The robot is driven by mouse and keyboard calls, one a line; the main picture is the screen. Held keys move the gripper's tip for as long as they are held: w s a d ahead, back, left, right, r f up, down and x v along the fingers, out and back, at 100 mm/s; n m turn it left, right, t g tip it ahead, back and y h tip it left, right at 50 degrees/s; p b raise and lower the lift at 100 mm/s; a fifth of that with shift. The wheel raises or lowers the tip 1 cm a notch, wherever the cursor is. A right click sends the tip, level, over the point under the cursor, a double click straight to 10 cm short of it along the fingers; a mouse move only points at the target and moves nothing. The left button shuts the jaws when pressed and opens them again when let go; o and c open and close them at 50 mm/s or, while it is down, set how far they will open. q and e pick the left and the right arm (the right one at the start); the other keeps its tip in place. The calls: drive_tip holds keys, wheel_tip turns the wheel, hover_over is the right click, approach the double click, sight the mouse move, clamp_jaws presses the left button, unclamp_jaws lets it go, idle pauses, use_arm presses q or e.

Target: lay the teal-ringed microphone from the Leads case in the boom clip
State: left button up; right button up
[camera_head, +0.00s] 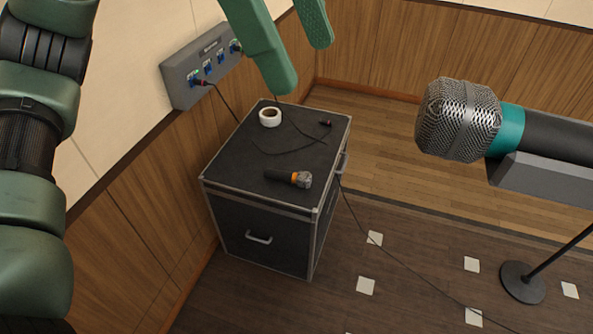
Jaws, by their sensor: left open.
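The teal-ringed microphone (460,120) is large and close at the right of the head view. It has a silver mesh head, a teal ring and a black body that runs out of the right edge. Its body lies along the top of a grey clip (540,178), which hides its underside. My left gripper (302,64) is at the top centre, its two green fingers apart with nothing between them. It is well to the left of the microphone and not touching it. My right gripper is not in view.
A black case (230,160) with metal edges stands below. A grey wall box (185,82) is behind. A round stand base (522,282) is on the floor.

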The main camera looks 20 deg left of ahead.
use_arm(q)
drive_tip(key=w+f+m+g+b, duration=0.1)
drive_tip(key=w+f+m+b, duration=0.2)
drive_tip(key=f, duration=1)
drive_tip(key=w+a+f+m+g+y+b, duration=0.1)
drive_tip(key=w+f+m+b, duration=0.2)
drive_tip(key=f, duration=1.1)
drive_tip(key=w+b, duration=0.2)
drive_tip(key=w, duration=0.2)
drive_tip(key=shift+f, duration=0.15)
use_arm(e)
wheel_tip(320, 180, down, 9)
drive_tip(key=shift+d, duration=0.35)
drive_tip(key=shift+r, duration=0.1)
use_arm(q)
wheel_tip(320, 180, up, 8)
drive_tip(key=p, duration=0.4)
drive_tip(key=shift+p, duration=0.35)
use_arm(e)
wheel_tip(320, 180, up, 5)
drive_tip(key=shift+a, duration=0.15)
